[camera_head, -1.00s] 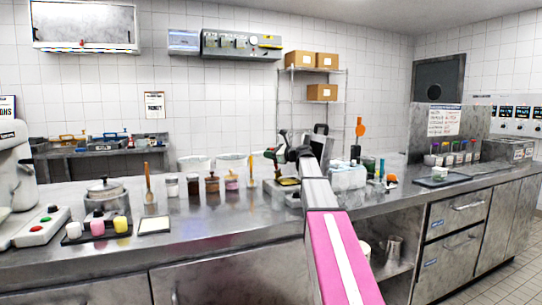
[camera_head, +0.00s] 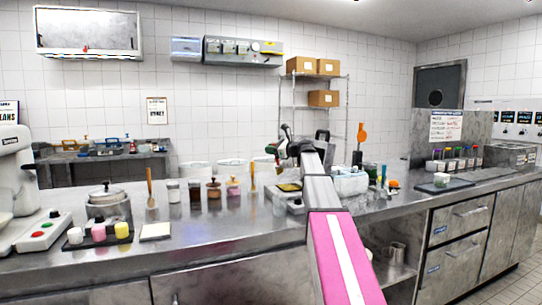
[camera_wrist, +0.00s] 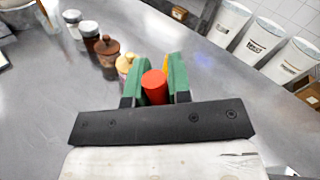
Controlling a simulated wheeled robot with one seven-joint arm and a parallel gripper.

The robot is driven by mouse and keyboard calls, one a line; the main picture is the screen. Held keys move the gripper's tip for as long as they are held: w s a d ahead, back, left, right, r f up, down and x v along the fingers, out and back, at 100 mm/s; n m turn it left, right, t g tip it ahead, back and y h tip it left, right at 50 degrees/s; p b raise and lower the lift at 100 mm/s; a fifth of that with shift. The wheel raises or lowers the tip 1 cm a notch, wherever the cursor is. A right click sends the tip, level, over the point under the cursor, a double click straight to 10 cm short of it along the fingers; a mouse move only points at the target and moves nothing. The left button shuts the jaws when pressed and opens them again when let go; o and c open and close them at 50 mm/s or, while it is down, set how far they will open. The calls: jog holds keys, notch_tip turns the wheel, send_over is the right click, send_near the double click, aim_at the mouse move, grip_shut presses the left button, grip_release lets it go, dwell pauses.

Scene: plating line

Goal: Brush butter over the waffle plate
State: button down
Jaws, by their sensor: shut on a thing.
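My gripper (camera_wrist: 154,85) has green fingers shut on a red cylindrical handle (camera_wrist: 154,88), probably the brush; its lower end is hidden. In the head view my gripper (camera_head: 276,151) is above the counter, near the waffle iron (camera_head: 281,204), and the brush cannot be made out there. The waffle iron is a grey box with a yellowish top surface (camera_head: 289,187), partly hidden by my arm. I cannot tell whether that yellow is butter or the plate itself, or whether the brush touches it.
Jars (camera_head: 195,188) stand in a row left of the iron, with an upright wooden-handled utensil (camera_head: 150,186) farther left. A lidded pot (camera_head: 108,203) and a tray with colored cups (camera_head: 122,231) are at the left. A pale container (camera_head: 351,184) stands right of my arm.

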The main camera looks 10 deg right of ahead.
jog(key=shift+r, duration=0.6)
notch_tip(320, 180, up, 3)
dwell(0.3)
dwell(0.6)
